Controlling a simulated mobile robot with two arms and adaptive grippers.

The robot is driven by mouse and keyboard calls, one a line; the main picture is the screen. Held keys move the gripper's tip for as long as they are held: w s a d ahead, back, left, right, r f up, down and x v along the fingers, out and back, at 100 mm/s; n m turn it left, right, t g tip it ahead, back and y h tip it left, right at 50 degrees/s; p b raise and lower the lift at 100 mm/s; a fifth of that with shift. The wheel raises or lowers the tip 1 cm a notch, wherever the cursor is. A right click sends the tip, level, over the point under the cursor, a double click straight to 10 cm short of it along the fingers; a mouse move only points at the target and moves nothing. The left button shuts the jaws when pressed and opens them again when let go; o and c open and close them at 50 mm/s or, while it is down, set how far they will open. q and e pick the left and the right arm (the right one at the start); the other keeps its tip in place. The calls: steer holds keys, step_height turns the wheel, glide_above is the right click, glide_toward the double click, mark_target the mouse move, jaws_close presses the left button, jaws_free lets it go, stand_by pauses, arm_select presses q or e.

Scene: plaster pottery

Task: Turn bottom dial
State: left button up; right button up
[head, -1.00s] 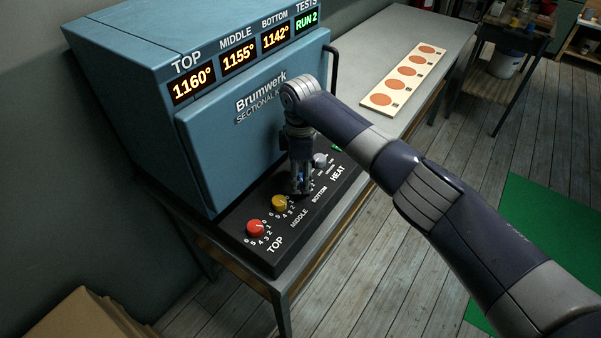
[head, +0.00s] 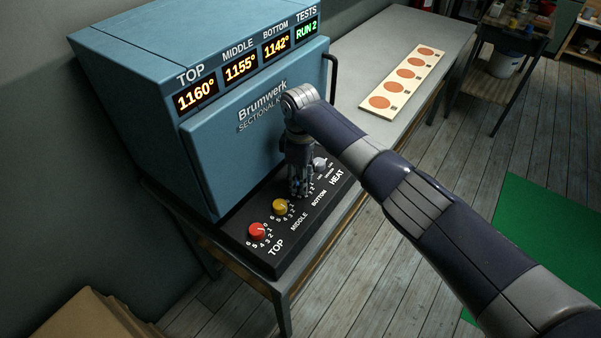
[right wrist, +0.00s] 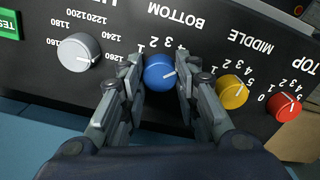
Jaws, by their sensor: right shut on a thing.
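The bottom dial is a blue knob (right wrist: 160,72) with a white pointer line, under the BOTTOM label on the black control panel (head: 272,255). In the right wrist view its pointer line points toward the right of the picture. My right gripper (head: 298,191) reaches down onto the panel in the head view and hides most of this dial. In the right wrist view its two fingers (right wrist: 160,82) stand on either side of the blue knob, shut on it. My left gripper is in neither current view.
A yellow middle dial (head: 279,205) and red top dial (head: 257,230) sit close beside my gripper. A grey heat dial (head: 320,164) is on its other side. The blue kiln (head: 255,130) rises behind. Its BOTTOM display (head: 276,40) reads 1142°.

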steer(key=m+p, duration=0.1)
steer(key=m, duration=0.1)
steer(key=m+p, duration=0.1)
steer(key=shift+r+m, duration=0.2)
steer(key=shift+m, duration=0.2)
steer(key=shift+f+m+p, duration=0.15)
steer(key=shift+m+p, duration=1)
steer(key=shift+m, duration=1.15)
steer(key=o, duration=1.1)
step_height(320, 180, up, 12)
